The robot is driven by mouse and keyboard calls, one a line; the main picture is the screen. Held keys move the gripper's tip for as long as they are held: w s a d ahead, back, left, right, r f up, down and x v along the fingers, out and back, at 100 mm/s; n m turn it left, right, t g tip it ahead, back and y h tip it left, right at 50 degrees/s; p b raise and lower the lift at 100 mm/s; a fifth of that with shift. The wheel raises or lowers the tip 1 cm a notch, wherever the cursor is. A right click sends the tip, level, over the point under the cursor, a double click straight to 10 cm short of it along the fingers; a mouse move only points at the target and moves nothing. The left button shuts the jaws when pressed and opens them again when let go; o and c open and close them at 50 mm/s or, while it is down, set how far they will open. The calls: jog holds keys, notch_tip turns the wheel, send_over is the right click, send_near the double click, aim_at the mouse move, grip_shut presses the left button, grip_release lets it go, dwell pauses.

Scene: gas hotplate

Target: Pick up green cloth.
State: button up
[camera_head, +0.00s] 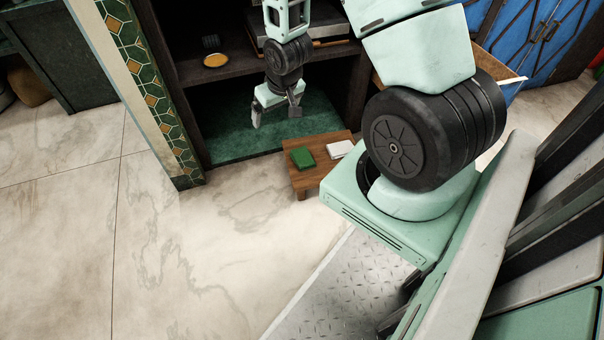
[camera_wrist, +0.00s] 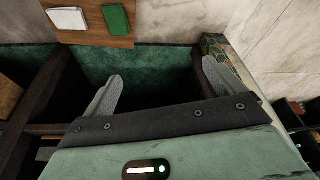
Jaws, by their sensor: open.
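The green cloth (camera_head: 302,157) is a small folded rectangle lying on a low wooden table (camera_head: 309,180). It also shows in the wrist view (camera_wrist: 117,19) at the top, on the brown tabletop. My gripper (camera_head: 276,112) hangs down beyond the table, in front of the open cabinet. It is apart from the cloth. In the wrist view my gripper's two fingers (camera_wrist: 158,88) are spread wide, with nothing between them. The cloth lies beyond the fingertips there.
A white folded cloth (camera_head: 340,149) lies beside the green one. The open cabinet has a shelf (camera_head: 240,66) with a yellow round item (camera_head: 216,60). A green-and-gold tiled post (camera_head: 140,65) stands at the left. The marble floor (camera_head: 215,240) left of the table is clear.

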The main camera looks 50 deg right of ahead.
jog(key=s+d+f+m+h+b, duration=0.1)
jog(key=s+d+f+b, duration=0.1)
jog(key=d+f+b, duration=0.5)
jog(key=s+d+f+m+b, duration=0.1)
jog(key=s+d+f, duration=0.25)
jog(key=f, duration=0.75)
jog(key=b, duration=0.6)
send_over(305, 159)
jog(key=s+a, duration=0.1)
jog(key=s, duration=0.2)
jog(key=shift+t, duration=0.3)
jog(key=f, duration=0.9)
jog(key=shift+w+f, duration=0.25)
jog(key=shift+f, duration=0.1)
jog(key=b+x, duration=0.5)
jog(key=x, duration=0.1)
jog(key=shift+w, duration=0.1)
jog(key=shift+c, duration=0.3)
jog(key=c, duration=1)
